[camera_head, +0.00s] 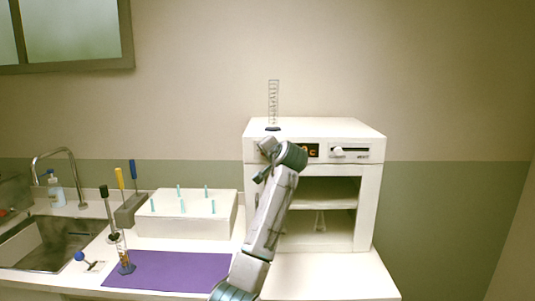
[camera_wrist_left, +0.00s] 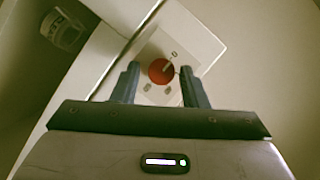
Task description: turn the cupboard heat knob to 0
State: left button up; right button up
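The cupboard (camera_head: 368,205) is a white cabinet with an open front. Its heat knob (camera_wrist_left: 161,71) is a round red disc on a white panel in the left wrist view. A pale line on it points up and right, toward a small mark resembling a 0. My left gripper (camera_wrist_left: 160,74) is open, with the knob between its fingertips in the picture and gaps on both sides. I cannot tell how far the tips are from the panel. In the head view my left gripper (camera_head: 268,152) is at the cupboard's upper left front and hides the knob. My right gripper is not in view.
A lit display (camera_head: 312,150) and slider (camera_head: 339,153) are right of the gripper. A white rack (camera_head: 185,222) and purple mat (camera_head: 175,271) are left.

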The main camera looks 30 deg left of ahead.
pick_arm(q)
jog(key=shift+o, duration=0.6)
jog(key=shift+r, duration=0.1)
jog(key=b+v, duration=0.3)
jog(key=v, duration=0.7)
jog(key=shift+s+d+b, duration=0.25)
jog(key=shift+d+b, duration=0.05)
